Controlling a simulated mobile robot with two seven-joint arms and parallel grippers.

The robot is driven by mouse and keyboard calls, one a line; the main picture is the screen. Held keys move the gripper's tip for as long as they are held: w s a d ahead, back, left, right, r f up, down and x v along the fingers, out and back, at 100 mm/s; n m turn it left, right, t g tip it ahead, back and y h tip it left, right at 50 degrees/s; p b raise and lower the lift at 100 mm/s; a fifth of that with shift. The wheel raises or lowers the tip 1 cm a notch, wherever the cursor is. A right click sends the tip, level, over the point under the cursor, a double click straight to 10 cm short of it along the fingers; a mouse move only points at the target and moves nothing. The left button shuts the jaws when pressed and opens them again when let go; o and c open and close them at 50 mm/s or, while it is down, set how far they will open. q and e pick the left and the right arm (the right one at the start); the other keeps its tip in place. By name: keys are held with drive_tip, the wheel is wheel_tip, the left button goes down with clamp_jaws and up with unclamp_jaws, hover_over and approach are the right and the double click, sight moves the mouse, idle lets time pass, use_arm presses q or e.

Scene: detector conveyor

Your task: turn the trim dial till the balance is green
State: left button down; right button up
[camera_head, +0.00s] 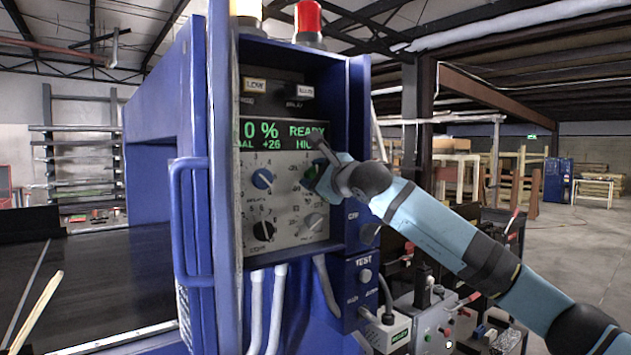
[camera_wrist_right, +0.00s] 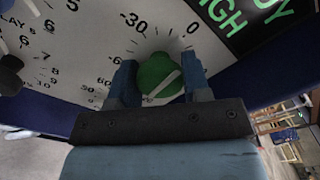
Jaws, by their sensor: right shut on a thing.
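The trim dial (camera_wrist_right: 158,78) is a green knob with a pale line across it, on the light panel face. Scale marks "-30", "0" and "-60" show around it. My right gripper (camera_wrist_right: 161,82) has a blue finger on each side of the knob and is shut on it. In the head view my right gripper (camera_head: 318,177) reaches the panel from the right and mostly hides the dial. The display (camera_head: 270,137) above reads "0 %", "READY", a balance of "+26" and "HI", the last word partly covered, all in green. My left gripper is out of view.
A blue door handle (camera_head: 190,222) juts out at left. A blue TEST box (camera_head: 364,290) hangs below right. Red and white lamps stand on top.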

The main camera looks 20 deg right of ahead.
drive_tip(key=n+b, duration=0.2)
drive_tip(key=shift+f+b, duration=0.25)
drive_tip(key=shift+b, duration=0.05)
drive_tip(key=shift+n+b, duration=0.7)
drive_tip(key=shift+n, duration=0.4)
drive_tip(key=n+b, duration=0.1)
drive_tip(key=n, duration=0.2)
drive_tip(key=shift+r+n+b, duration=0.15)
drive_tip(key=shift+n+b, duration=0.15)
drive_tip(key=shift+b, duration=0.1)
drive_tip(key=shift+r+n+b, duration=0.1)
drive_tip(key=shift+n+b, duration=0.35)
drive_tip(key=shift+n, duration=1.25)
drive_tip(key=o, duration=0.9)
